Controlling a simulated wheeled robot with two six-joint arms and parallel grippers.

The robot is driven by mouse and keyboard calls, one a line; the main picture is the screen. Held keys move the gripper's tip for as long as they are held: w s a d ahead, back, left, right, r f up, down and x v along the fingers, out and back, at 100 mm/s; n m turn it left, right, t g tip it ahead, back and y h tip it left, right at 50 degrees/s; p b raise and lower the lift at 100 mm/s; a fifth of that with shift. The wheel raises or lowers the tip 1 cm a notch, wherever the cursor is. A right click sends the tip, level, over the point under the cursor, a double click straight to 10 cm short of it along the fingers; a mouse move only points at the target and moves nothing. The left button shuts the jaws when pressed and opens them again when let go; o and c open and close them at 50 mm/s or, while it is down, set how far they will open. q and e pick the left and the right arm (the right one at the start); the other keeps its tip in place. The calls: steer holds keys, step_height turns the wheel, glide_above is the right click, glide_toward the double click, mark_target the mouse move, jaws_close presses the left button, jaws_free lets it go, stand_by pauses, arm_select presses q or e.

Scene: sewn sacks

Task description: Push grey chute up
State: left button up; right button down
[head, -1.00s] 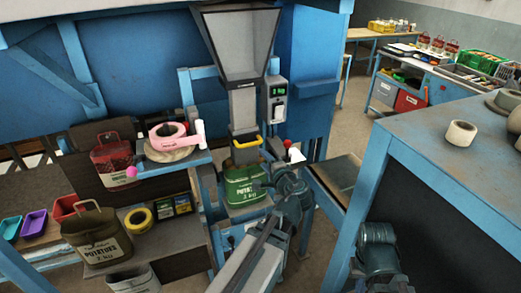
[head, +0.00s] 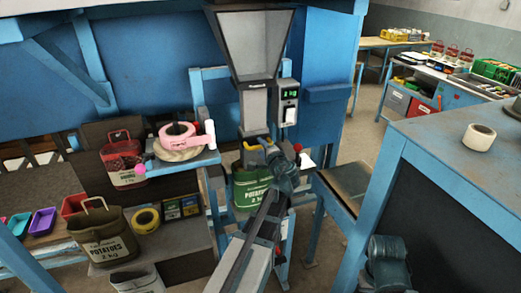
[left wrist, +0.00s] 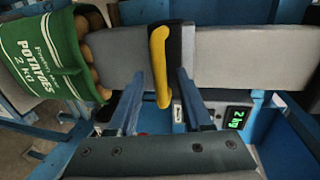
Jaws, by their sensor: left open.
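The grey chute (head: 253,112) hangs upright under a wide hopper. A yellow handle (left wrist: 160,60) with a dark collar crosses it low down; in the head view it is partly behind my gripper. My left gripper (head: 268,151) is at the handle. In the left wrist view its open fingers (left wrist: 160,78) stand on either side of the yellow handle, not closed on it. The green potato sack (head: 247,190) is upright under the chute. Potatoes show at its mouth in the left wrist view (left wrist: 45,55), by the chute's lower end.
The scale display (left wrist: 236,118) beside the chute reads 2 kg. A shelf with pink tape (head: 180,135) is to the left, above an olive sack (head: 103,235). A blue bench (head: 440,140) stands at the right.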

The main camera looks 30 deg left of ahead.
arm_select(q)
steer(key=shift+x, duration=0.8)
jaws_close()
stand_by(1.0)
